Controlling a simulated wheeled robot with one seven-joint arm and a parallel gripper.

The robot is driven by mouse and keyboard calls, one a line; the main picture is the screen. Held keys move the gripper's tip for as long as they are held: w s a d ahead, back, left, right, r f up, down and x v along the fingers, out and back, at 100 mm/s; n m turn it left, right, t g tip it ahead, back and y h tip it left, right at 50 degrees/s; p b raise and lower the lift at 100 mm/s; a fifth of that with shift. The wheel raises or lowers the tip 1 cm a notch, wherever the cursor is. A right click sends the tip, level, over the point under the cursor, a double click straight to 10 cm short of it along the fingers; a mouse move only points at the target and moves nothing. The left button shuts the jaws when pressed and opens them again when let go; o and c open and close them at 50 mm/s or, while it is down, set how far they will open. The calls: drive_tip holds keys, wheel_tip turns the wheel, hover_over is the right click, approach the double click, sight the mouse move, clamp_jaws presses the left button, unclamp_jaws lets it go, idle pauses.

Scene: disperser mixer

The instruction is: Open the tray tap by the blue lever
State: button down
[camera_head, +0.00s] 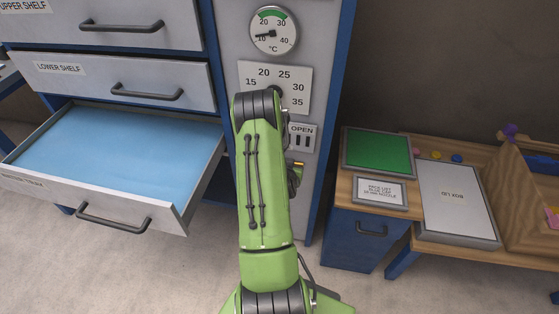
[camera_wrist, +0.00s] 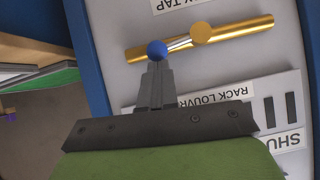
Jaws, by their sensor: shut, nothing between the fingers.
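The tray tap shows in the wrist view as a brass pipe (camera_wrist: 240,27) across a pale panel, under a label (camera_wrist: 180,3) whose visible end reads "TAP". A short silver lever (camera_wrist: 180,43) runs from the round brass pivot (camera_wrist: 201,33) to a blue ball (camera_wrist: 156,49) at its left end. The lever lies close to the line of the pipe, slightly angled to it. My gripper (camera_wrist: 155,68) is shut and empty, its tips right at the ball's near side. I cannot tell whether they touch it. In the head view my arm hides most of the tap.
A "RACK LOUVRE" label (camera_wrist: 215,97) and dark slots (camera_wrist: 280,110) are beside my gripper. In the head view an open drawer (camera_head: 110,160) juts out at left. A dial gauge (camera_head: 274,31) is above; a green-topped blue cabinet (camera_head: 378,152) and wooden bench stand at right.

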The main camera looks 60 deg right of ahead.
drive_tip(key=shift+s+f, duration=0.25)
drive_tip(key=shift+f, duration=0.25)
drive_tip(key=shift+s+f, duration=0.1)
idle(0.3)
